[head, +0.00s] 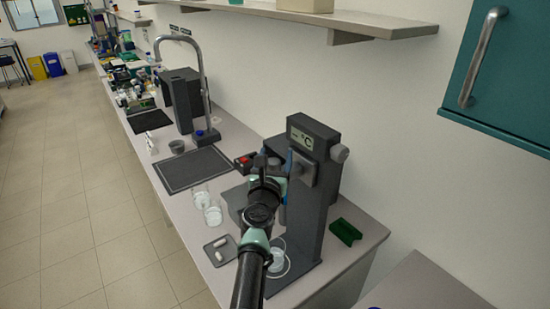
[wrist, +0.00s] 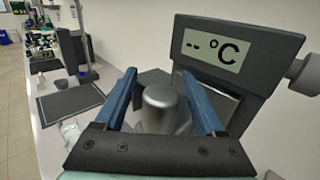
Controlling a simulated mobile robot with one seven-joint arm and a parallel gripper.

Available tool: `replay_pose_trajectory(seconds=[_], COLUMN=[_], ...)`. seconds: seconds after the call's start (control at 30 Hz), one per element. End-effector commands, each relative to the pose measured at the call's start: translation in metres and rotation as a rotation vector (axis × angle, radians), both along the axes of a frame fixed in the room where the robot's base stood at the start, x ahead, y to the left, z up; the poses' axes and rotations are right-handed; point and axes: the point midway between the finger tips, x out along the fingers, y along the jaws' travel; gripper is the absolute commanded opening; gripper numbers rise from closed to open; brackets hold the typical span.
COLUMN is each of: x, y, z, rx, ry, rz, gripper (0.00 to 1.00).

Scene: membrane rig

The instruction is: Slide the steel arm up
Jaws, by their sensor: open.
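The dark grey membrane rig (head: 309,205) stands upright on the bench, with a display reading "-- °C" (wrist: 211,49) at its top. The rounded grey metal end of what looks like the steel arm (wrist: 160,105) shows in the wrist view. My gripper (wrist: 159,76) is open, with one blue finger to each side of this metal end and visible gaps between. In the head view my gripper (head: 284,165) is at the upper part of the rig, and my arm hides much of the steel arm there.
A round knob (head: 339,153) sticks out at the rig's right side. Glass beakers (head: 213,213) and a small grey tray (head: 220,250) stand to the left. A green holder (head: 345,232) lies to the right. A wall shelf (head: 330,20) hangs above.

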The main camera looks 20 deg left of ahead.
Motion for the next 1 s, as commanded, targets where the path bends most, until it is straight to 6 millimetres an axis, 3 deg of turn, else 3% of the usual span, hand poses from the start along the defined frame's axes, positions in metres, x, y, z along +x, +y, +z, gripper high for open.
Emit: replay_pose_trajectory(seconds=[0.27,0.83,1.0], x=[-0.016,-0.105,-0.118], y=[-0.001,-0.013,-0.015], z=[0.003,0.002,-0.001], rx=[0.000,-0.003,0.000], ry=[0.003,0.002,-0.002], rz=[0.001,0.002,-0.002], gripper=[0.72,0.72,0.72])
